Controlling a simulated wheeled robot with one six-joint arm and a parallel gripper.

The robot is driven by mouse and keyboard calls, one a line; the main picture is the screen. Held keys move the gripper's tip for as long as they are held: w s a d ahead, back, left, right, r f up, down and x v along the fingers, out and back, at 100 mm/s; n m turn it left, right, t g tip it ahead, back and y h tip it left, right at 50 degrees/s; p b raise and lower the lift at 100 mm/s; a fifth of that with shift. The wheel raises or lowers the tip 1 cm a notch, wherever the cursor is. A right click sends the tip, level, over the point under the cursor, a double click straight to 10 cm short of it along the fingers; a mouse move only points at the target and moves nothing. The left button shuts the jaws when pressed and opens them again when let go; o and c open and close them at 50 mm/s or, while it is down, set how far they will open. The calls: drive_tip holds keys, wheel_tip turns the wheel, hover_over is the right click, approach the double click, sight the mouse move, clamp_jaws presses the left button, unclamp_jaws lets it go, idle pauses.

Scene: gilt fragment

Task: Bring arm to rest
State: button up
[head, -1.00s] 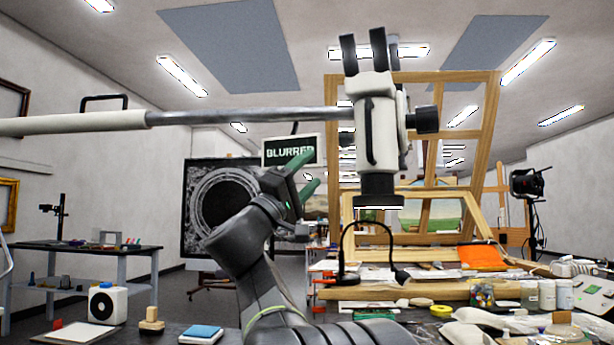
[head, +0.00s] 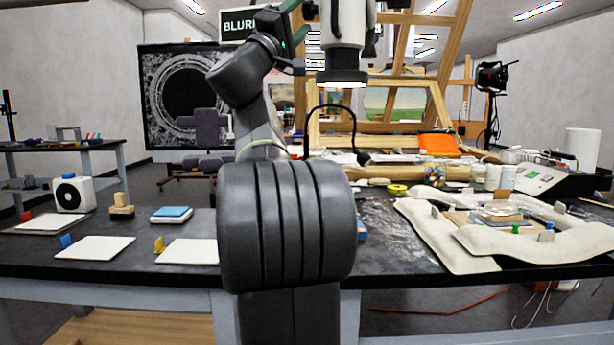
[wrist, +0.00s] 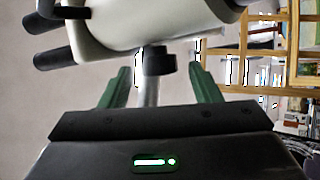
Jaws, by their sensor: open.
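My arm rises in front of the black worktable (head: 400,250) in the head view, folded upward, with a thick ribbed dark joint in the middle. My gripper (head: 297,25) is at the top of the head view, raised well above the table and partly cut off by the frame edge. The wrist view shows its two green fingers apart with nothing held between them (wrist: 160,88). A white microscope-like instrument (head: 346,30) hangs close to the right of the gripper. In the wrist view its white body (wrist: 145,28) fills the space beyond the fingers; I cannot tell the exact gap.
White cards (head: 95,248), a blue-topped pad (head: 172,214) and a white box with a black disc (head: 73,193) lie at left. Pale cushions (head: 440,235) surround a small work area at right. A sign (head: 238,25) and a wooden easel (head: 455,40) stand behind.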

sight(303, 8)
drive_tip(key=shift+x, duration=1.55)
drive_tip(key=shift+s, duration=0.1)
drive_tip(key=v, duration=1.4)
drive_tip(key=x, duration=1.4)
drive_tip(key=shift+r, duration=0.1)
drive_tip(key=shift+r+p, duration=0.15)
drive_tip(key=shift+p, duration=0.65)
drive_tip(key=shift+r+n+y+p, duration=0.1)
drive_tip(key=shift+n+y+p, duration=0.45)
drive_tip(key=shift+p, duration=0.3)
drive_tip(key=n+y+p, duration=0.1)
drive_tip(key=p, duration=0.1)
drive_tip(key=shift+p, duration=0.3)
drive_tip(key=n+g+y+p, duration=0.1)
drive_tip(key=y+p, duration=0.1)
drive_tip(key=p, duration=0.4)
